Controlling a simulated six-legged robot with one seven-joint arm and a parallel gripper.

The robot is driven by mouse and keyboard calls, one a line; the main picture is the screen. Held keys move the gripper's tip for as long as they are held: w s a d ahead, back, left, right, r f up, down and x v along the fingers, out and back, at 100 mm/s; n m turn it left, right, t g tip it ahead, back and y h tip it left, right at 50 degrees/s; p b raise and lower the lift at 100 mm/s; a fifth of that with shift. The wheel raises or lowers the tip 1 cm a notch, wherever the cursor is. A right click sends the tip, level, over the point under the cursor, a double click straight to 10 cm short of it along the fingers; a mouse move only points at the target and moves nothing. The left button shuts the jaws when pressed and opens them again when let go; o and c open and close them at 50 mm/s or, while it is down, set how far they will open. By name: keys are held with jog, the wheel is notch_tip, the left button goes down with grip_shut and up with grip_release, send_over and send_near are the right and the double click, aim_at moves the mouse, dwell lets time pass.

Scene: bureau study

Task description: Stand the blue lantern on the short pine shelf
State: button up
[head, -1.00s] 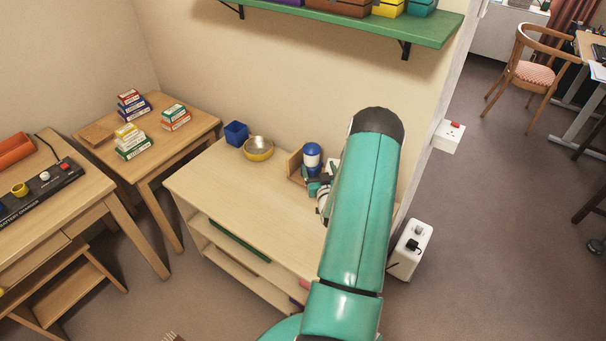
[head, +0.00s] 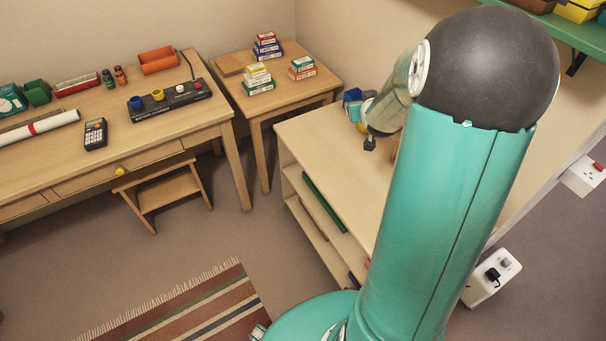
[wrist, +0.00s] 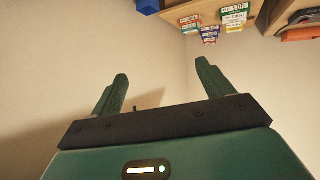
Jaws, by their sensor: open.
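The blue lantern shows in neither view now; in the head view my raised arm hides the part of the low pale wooden unit (head: 318,136) where it was seen before. I cannot tell whether this unit is the short pine shelf; no other pine shelf shows clearly. In the wrist view my gripper (wrist: 161,85) is open, its two green fingers wide apart with nothing between them and plain wall behind. In the head view the gripper is mostly hidden by my arm.
A blue bin (head: 352,96) stands at the unit's back. A side table (head: 285,92) with stacked small boxes and a desk (head: 160,140) with a battery charger (head: 170,103) stand left. A step stool (head: 160,195) and striped rug (head: 185,305) are on the floor. A green wall shelf (head: 560,28) is upper right.

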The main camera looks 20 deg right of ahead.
jog(key=s+a+r+g+y, duration=0.1)
jog(key=s+a+r, duration=0.2)
jog(key=a, duration=0.3)
jog(key=s+a+r+n+g+y, duration=0.1)
jog(key=s+a+r, duration=0.15)
jog(key=a, duration=0.35)
jog(key=s+a+r, duration=0.2)
jog(key=a+r, duration=0.2)
jog(key=a, duration=0.1)
jog(key=s+a+r+n+g+y, duration=0.1)
jog(key=s+a, duration=0.5)
jog(key=s, duration=0.2)
jog(key=s+a+r+n+g+y, duration=0.1)
jog(key=s+a+g+y, duration=0.1)
jog(key=s+a, duration=0.5)
jog(key=shift+s+r, duration=0.25)
jog(key=shift+s, duration=1)
